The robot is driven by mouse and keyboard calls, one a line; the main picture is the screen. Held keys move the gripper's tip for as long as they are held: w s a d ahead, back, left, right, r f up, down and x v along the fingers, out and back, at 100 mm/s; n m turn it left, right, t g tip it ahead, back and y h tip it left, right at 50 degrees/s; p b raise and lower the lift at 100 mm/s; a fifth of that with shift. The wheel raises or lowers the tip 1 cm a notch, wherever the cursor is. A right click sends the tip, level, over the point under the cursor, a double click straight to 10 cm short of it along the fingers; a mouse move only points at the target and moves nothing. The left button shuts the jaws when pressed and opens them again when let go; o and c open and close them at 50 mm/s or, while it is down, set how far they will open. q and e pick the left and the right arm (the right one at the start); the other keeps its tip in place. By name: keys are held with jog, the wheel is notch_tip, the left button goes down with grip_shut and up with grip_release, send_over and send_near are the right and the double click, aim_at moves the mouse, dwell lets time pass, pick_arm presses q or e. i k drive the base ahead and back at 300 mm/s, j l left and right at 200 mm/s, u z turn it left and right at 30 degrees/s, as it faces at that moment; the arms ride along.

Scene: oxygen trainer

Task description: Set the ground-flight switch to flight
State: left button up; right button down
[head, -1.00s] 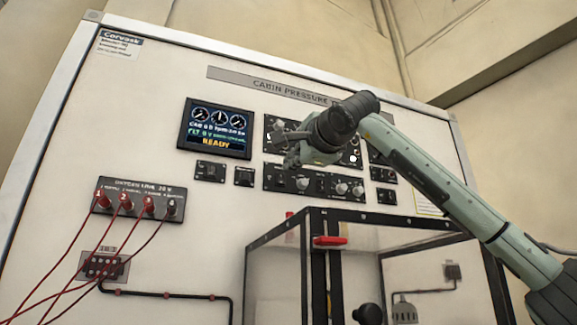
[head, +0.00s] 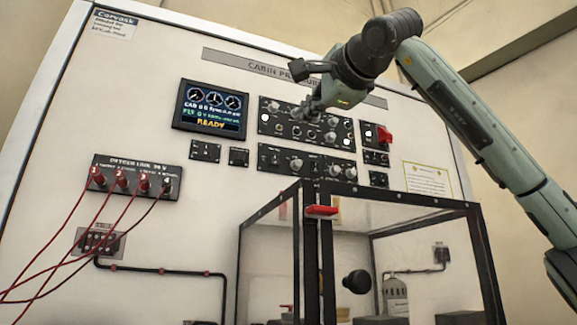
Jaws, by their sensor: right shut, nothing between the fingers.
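The cabin pressure panel stands in front of me, with an upper control strip (head: 335,131) of knobs, small switches and lit lamps, and a lower strip (head: 270,157) beneath it. The labels are too small to read, so I cannot tell which control is the ground-flight switch. My right gripper (head: 304,110) is shut and empty, in front of the upper strip and pointing down-left at it. It hides part of that strip. I cannot tell whether its fingertips touch a control. My left gripper is not in view.
A dark display (head: 211,108) reads READY. A red guarded switch (head: 384,134) is right of the upper strip. Below stands a clear, black-framed cabinet (head: 281,215) with a red latch (head: 321,211). Red leads plug into an oxygen box (head: 136,190) at the left.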

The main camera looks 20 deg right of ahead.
aim_at(206, 150)
jog(key=k, duration=1)
